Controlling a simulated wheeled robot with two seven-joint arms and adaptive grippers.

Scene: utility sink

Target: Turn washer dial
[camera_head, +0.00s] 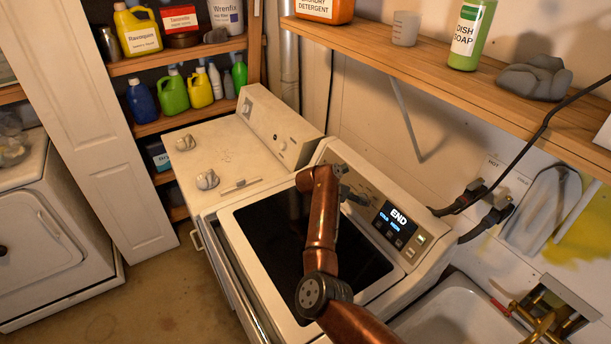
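The washer (226,222) is a white top-loader with a dark glass lid and a slanted control panel at its back. The panel's lit display (397,217) reads "END", with smaller blue text below. My copper-coloured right arm comes in from the bottom and crosses above the lid. My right gripper (354,194) is at the panel, left of the display. It is small, dark and partly behind the arm, so I cannot tell whether its fingers are open or touching anything. No dial shows clearly there; the gripper and arm cover part of the panel. My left gripper is not in view.
Another white machine (215,160) with grey lumps on top stands left of the washer. A wooden shelf (430,65) with dish soap (471,32) overhangs the back. A sink (455,318) with brass taps is at lower right. Floor is open at lower left.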

